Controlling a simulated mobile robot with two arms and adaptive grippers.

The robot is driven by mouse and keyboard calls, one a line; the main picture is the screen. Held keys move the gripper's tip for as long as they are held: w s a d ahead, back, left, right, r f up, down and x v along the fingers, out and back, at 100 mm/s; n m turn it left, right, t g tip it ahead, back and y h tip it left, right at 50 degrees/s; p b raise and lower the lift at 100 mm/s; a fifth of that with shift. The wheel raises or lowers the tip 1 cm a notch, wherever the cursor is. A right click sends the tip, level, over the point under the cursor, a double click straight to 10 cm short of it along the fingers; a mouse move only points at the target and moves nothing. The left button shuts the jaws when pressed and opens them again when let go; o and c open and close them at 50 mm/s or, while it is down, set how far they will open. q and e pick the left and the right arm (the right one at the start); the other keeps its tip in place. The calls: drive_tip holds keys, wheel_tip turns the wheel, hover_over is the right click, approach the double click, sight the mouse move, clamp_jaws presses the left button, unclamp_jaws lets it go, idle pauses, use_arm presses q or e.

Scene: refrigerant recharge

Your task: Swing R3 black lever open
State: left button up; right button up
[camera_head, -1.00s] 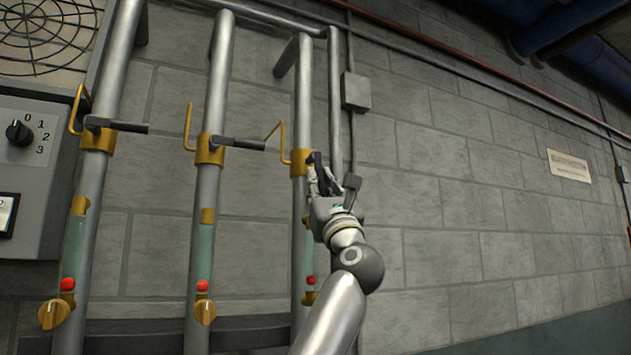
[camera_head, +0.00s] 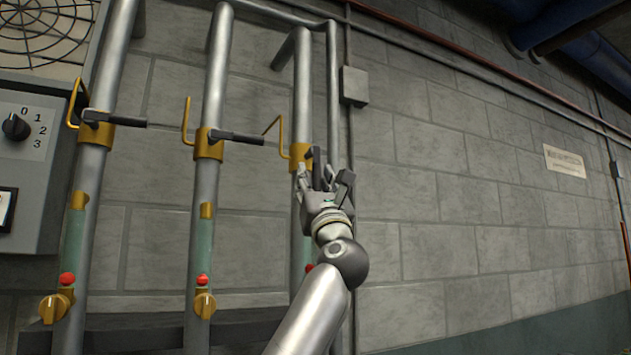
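Three brass valves sit on three vertical steel pipes, each with a black lever. The valve on the right-hand pipe (camera_head: 298,152) is partly behind my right gripper, and I take it as R3, though no label is readable. Its black lever (camera_head: 316,160) is foreshortened, points toward me and overlaps the gripper. My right gripper (camera_head: 325,178) is just below and right of that valve, with its fingers spread, one on each side of the lever's near end. Whether either finger touches the lever is unclear. My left gripper is out of view.
The left valve's lever (camera_head: 116,119) and the middle valve's lever (camera_head: 237,137) both stick out to the right. A yellow bent handle (camera_head: 278,137) stands beside the right valve. A grey box (camera_head: 354,87) is on the wall.

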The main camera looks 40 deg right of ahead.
drive_tip(key=shift+r, duration=0.1)
drive_tip(key=shift+s, duration=0.2)
drive_tip(key=v, duration=1.2)
drive_tip(key=shift+w, duration=0.15)
idle(0.4)
